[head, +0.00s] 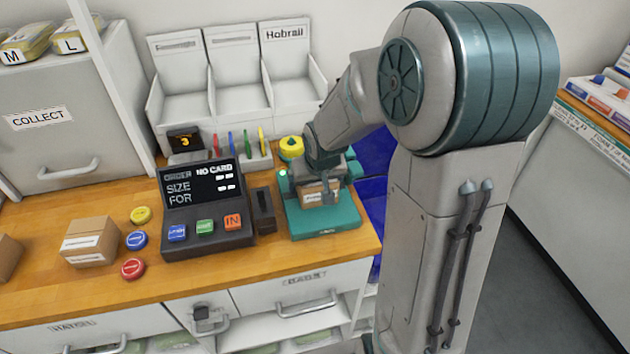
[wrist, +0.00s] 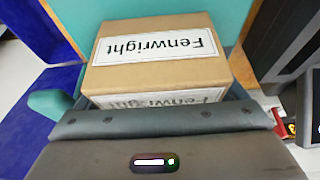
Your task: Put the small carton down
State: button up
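The small carton (head: 318,193) is a brown box with a white label. In the wrist view the carton (wrist: 160,70) fills the middle, its "Fenwright" label upside down. My gripper (head: 322,187) points down over the teal platform (head: 335,222) near the counter's right end. Its fingers sit along both sides of the carton, and it appears shut on it. The carton is over the platform, whose teal surface also shows behind it in the wrist view (wrist: 190,9). I cannot tell whether the carton's underside touches the platform.
An order terminal (head: 205,210) and a dark slotted block (head: 263,210) stand left of the platform. Behind are a pen tray, a yellow-topped item (head: 291,147) and white bins (head: 235,85). Another carton (head: 90,242) and coloured discs (head: 136,240) lie left. Blue material hangs off the right end.

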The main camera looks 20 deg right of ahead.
jog(key=shift+o, duration=0.2)
jog(key=shift+r, duration=0.5)
jog(key=p+v, duration=0.1)
jog(key=v, duration=1)
jog(key=shift+s, duration=0.2)
jog(key=s+g, duration=0.1)
jog(key=s, duration=1.5)
jog(key=shift+s+r, duration=0.3)
jog(key=shift+s, duration=0.1)
